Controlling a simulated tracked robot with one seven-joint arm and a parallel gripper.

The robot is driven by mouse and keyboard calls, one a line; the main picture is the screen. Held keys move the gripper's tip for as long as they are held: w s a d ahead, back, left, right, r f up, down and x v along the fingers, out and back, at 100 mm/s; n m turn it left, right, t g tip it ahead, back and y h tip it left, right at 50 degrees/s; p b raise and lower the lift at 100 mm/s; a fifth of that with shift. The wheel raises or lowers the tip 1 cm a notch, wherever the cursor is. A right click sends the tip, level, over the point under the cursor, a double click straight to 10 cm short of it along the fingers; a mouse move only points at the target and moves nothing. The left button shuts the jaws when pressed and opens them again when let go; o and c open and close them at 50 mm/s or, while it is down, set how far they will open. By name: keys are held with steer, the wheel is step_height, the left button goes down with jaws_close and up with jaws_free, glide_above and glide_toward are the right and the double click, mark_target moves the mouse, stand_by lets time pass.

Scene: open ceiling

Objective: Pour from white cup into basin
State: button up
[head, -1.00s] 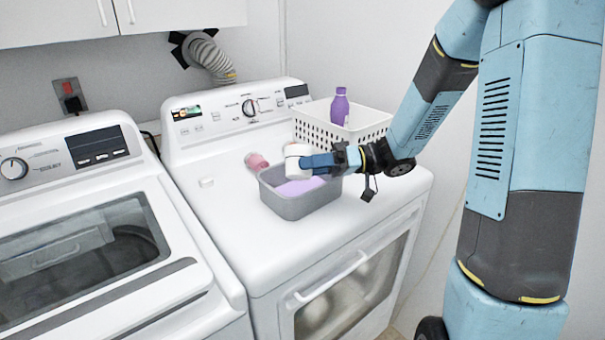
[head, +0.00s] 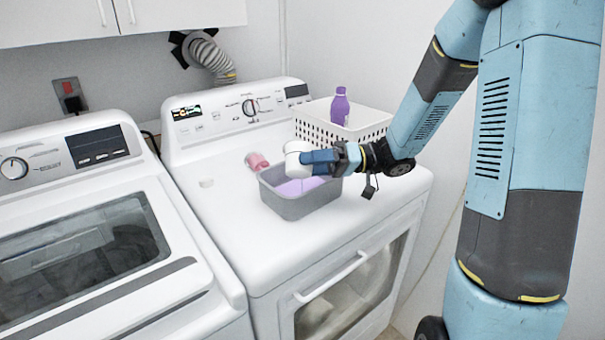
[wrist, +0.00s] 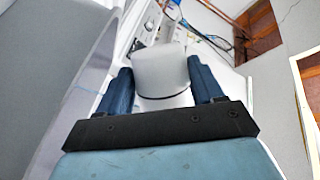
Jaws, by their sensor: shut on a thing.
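The white cup (head: 297,160) is held tilted over the grey basin (head: 300,208) on top of the right-hand machine. My gripper (head: 312,160) is shut on the cup from the right. The wrist view also shows the cup (wrist: 160,72) between the two blue fingers of my gripper (wrist: 160,85). Purple contents (head: 297,187) show inside the basin below the cup. Whether anything is flowing out of the cup cannot be made out.
A white perforated basket (head: 345,132) with a purple bottle (head: 340,108) stands behind the basin. A pink item (head: 257,162) lies behind the basin's left side. The machine's front top is clear.

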steer(key=shift+r+m, duration=0.45)
steer(key=shift+m, duration=0.55)
stand_by(0.7)
steer(key=shift+w+f+m+y, duration=0.15)
steer(key=shift+f+m+y, duration=0.2)
steer(key=shift+m, duration=0.55)
stand_by(0.4)
steer(key=shift+w+d+r+m+y+p, duration=0.1)
steer(key=shift+w+r+m+y+p, duration=0.1)
steer(key=shift+w+m, duration=0.2)
steer(key=shift+w+r+m+y+p, duration=0.1)
steer(key=shift+w+m+p, duration=0.15)
steer(key=shift+m, duration=0.25)
stand_by(0.5)
steer(key=shift+w+r+m+p, duration=0.15)
steer(key=shift+m+p, duration=0.1)
steer(key=shift+m, duration=0.25)
steer(key=shift+w+r+m+p, duration=0.1)
steer(key=shift+r+m+p, duration=0.1)
steer(key=shift+m, duration=0.3)
stand_by(0.4)
